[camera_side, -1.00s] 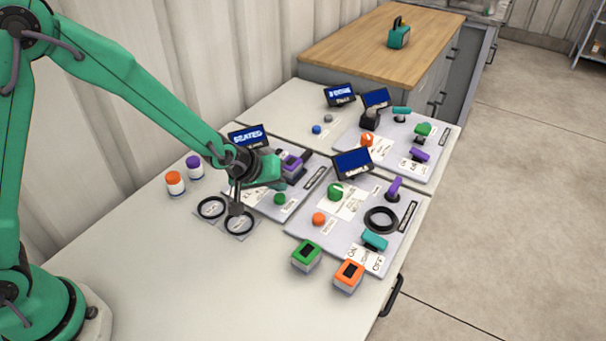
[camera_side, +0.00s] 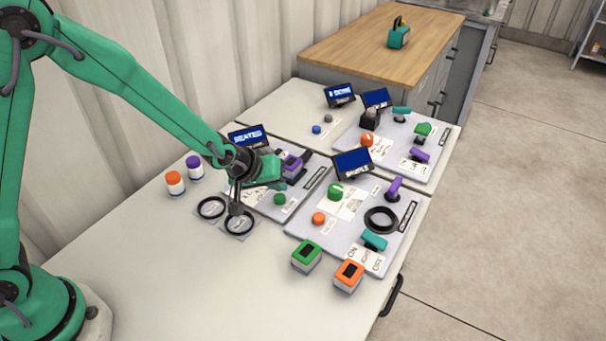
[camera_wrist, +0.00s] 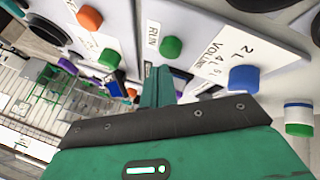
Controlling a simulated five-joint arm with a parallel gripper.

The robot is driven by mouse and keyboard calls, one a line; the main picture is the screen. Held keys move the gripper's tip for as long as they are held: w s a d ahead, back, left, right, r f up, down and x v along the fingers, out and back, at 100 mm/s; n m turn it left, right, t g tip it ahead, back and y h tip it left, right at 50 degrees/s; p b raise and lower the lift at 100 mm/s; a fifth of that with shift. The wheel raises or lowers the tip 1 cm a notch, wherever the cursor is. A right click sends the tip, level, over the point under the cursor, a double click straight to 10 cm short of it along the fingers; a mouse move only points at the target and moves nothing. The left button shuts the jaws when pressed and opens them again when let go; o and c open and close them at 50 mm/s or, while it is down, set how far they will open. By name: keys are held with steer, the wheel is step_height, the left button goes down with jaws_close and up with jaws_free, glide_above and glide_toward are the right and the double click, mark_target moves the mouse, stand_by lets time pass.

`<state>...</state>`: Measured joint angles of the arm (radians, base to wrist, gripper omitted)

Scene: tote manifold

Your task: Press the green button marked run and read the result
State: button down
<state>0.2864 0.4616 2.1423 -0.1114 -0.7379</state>
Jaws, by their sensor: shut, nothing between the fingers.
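The green button (camera_wrist: 171,46) sits on a pale panel in the wrist view, right beside a white label (camera_wrist: 152,40) reading RUN. In the side view a green button (camera_side: 280,199) stands at the front of the left near panel. That panel's screen (camera_side: 246,136) reads SEATED. My gripper (camera_side: 236,209) is shut and empty, pointing down to the left of the button and apart from it in the side view. In the wrist view my gripper (camera_wrist: 160,70) has its tip close below the button; I cannot tell whether they touch.
A blue knob (camera_wrist: 243,79) stands by a VOLUME label in the wrist view. Black rings (camera_side: 211,208) lie near my gripper. Two lidded jars (camera_side: 175,183) stand left. Green (camera_side: 306,257) and orange (camera_side: 348,276) boxes stand in front. The near-left table is clear.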

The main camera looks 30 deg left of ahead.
mark_target(277, 198)
steer(key=shift+f, duration=0.9)
stand_by(1.6)
steer(key=shift+r, duration=0.9)
steer(key=shift+r, duration=0.1)
steer(key=shift+r, duration=2.4)
